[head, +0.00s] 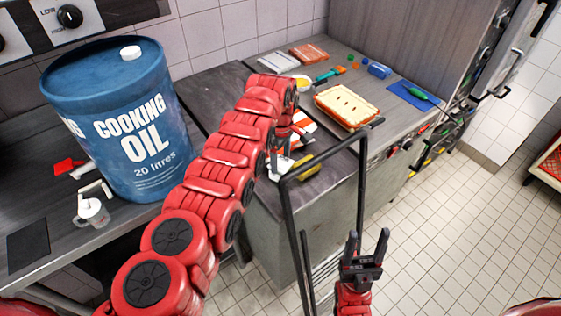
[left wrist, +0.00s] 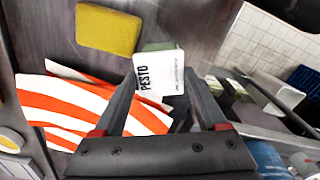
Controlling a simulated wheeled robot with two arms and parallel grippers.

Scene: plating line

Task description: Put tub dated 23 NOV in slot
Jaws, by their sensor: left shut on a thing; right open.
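My left gripper (left wrist: 162,88) is shut on a small tub (left wrist: 160,72) with a white label reading PESTO. Smaller print on the label is too small to read, so I cannot tell its date. In the head view my left arm reaches in from the left, and its gripper (head: 285,152) is over the counter near the striped cloth, partly hidden by the arm. My right gripper (head: 365,258) is open and empty, low in front of the counter. I cannot make out the slot in either view.
An orange-and-white striped cloth (left wrist: 85,105) and a yellow block (left wrist: 108,30) lie close to the held tub. A pie dish (head: 346,106), blue mat (head: 414,96) and cooking oil drum (head: 125,115) stand on the counters. A black rail frame (head: 302,240) rises before the counter.

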